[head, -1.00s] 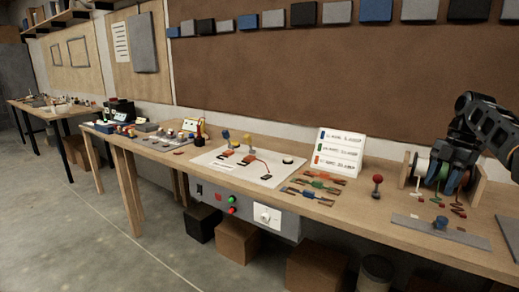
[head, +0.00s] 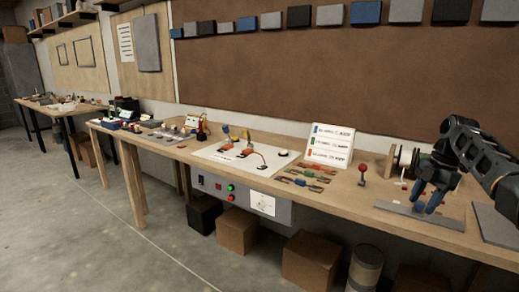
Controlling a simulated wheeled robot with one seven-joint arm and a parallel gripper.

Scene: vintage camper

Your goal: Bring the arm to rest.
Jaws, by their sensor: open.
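My gripper (head: 427,197), dark with blue fingertips, is at the right of the head view. It points down over a grey plate (head: 397,208) on the wooden workbench, with its fingers apart. A small blue knob (head: 420,207) on the plate shows between or just behind the fingertips; I cannot tell whether they touch it. My dark arm comes in from the right edge and hides part of the bench behind it.
A red-topped post (head: 362,169) and a spool rack (head: 391,165) stand close by. Another grey plate (head: 495,225) is at right. Boxes stand beneath the bench.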

